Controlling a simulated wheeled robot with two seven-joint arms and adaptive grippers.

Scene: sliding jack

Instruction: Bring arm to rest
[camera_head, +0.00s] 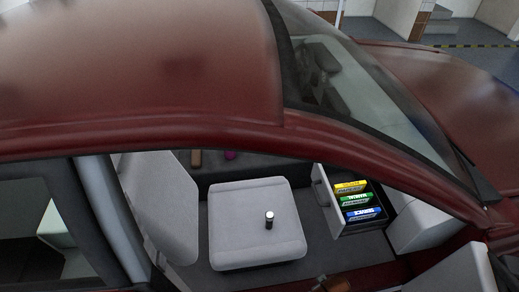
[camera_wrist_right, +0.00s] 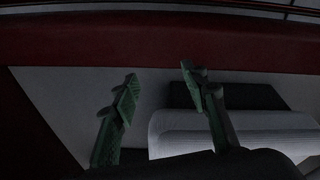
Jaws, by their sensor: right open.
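My right gripper (camera_wrist_right: 158,88) shows in the right wrist view with its two green fingers spread apart. No object is between them. Beyond the fingers are a dark red car body band (camera_wrist_right: 150,45) and a pale grey ribbed seat-like surface (camera_wrist_right: 255,125). The gripper cannot be clearly made out in the head view. My left gripper is in neither view.
A red car (camera_head: 140,80) fills the head view. Through its side opening I see a grey seat (camera_head: 240,235) bearing a small dark cylinder (camera_head: 269,219). An open drawer (camera_head: 324,199) holds yellow, green and blue labelled packs (camera_head: 354,199). A door frame (camera_head: 300,160) edges the opening.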

